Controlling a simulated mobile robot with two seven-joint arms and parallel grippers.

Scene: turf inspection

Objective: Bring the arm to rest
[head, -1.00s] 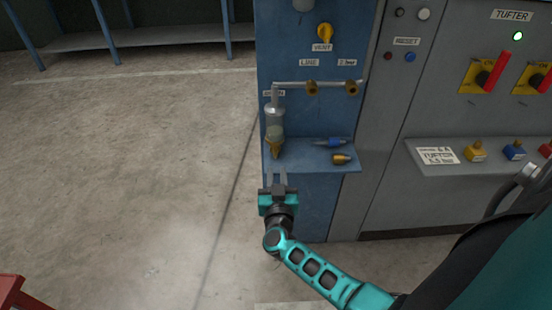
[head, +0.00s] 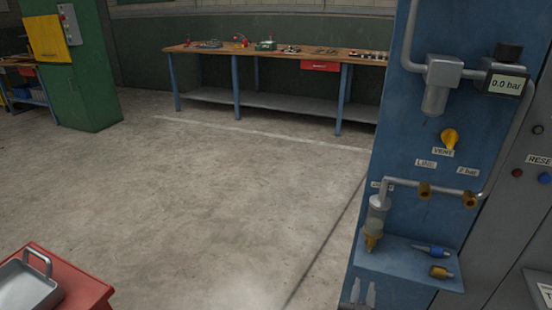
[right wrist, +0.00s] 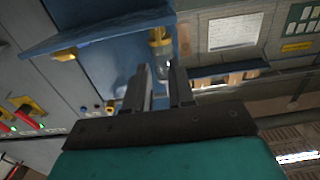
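My right gripper (head: 363,290) shows only as two pale fingertips at the bottom edge of the head view, in front of the blue panel and below its small shelf. In the right wrist view my right gripper (right wrist: 160,72) has its two dark fingers apart, with nothing held between them. A glass-and-brass fitting (right wrist: 160,50) is beyond the fingertips there. The rest of the right arm is out of the head view. My left gripper is in neither view.
The blue panel (head: 400,120) stands at right, with a shelf (head: 385,262) holding small fittings. A red cart (head: 75,290) with a metal tray (head: 28,292) is at lower left. A workbench (head: 270,52) stands at the back. The floor (head: 220,190) between is clear.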

